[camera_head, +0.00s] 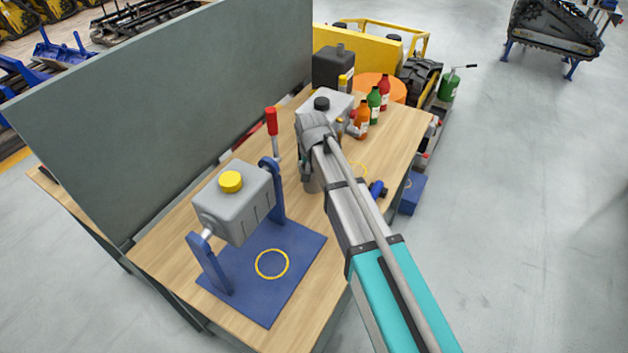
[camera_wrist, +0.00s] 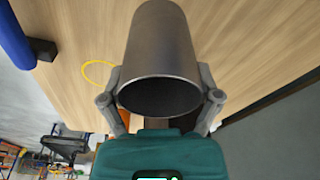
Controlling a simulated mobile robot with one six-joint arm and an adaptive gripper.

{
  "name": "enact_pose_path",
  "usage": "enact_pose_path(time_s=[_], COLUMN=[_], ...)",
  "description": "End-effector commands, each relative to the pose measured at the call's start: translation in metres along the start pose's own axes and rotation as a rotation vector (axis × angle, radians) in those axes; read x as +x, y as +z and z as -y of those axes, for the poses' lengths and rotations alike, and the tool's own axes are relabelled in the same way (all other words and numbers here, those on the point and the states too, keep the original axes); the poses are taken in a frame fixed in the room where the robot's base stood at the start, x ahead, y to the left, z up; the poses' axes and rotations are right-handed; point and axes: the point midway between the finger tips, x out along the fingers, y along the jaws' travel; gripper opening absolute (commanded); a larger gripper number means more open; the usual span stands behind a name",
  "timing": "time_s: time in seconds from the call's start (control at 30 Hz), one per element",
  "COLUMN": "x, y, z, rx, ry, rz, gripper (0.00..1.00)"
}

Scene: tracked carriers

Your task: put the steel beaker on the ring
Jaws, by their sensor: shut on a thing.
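The steel beaker (camera_wrist: 160,45) is a plain grey cylinder between the two fingers of my gripper (camera_wrist: 160,98) in the wrist view, its dark open mouth facing the camera. My gripper is shut on it. In the head view the beaker (camera_head: 311,180) is mostly hidden behind my arm; I cannot tell whether it touches the table. One yellow ring (camera_head: 257,264) lies on the blue base plate at the front, with nothing on it. Another yellow ring (camera_head: 363,168) shows on the tabletop right of my arm, partly hidden; a yellow ring (camera_wrist: 86,70) also shows in the wrist view.
A grey tank with a yellow cap (camera_head: 231,182) hangs in a blue stand (camera_head: 209,266) above the base plate; its red-handled lever (camera_head: 272,122) stands upright. A grey panel (camera_head: 170,110) borders the table. Several bottles (camera_head: 373,100) and a black can (camera_head: 333,68) stand at the far end.

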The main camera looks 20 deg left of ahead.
Motion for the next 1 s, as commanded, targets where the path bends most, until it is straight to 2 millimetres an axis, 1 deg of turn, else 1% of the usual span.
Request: enact_pose_path(time_s=[0.27, 0.43, 0.73, 1.0], x=[0.003, 0.015, 0.038, 0.040], y=[-0.001, -0.004, 0.001, 0.001], z=[0.001, 0.007, 0.006, 0.006], rx=[0.000, -0.001, 0.000, 0.001], ry=[0.000, 0.000, 0.000, 0.000], rz=[0.000, 0.000, 0.000, 0.000], gripper=[0.30, 0.30, 0.30, 0.30])
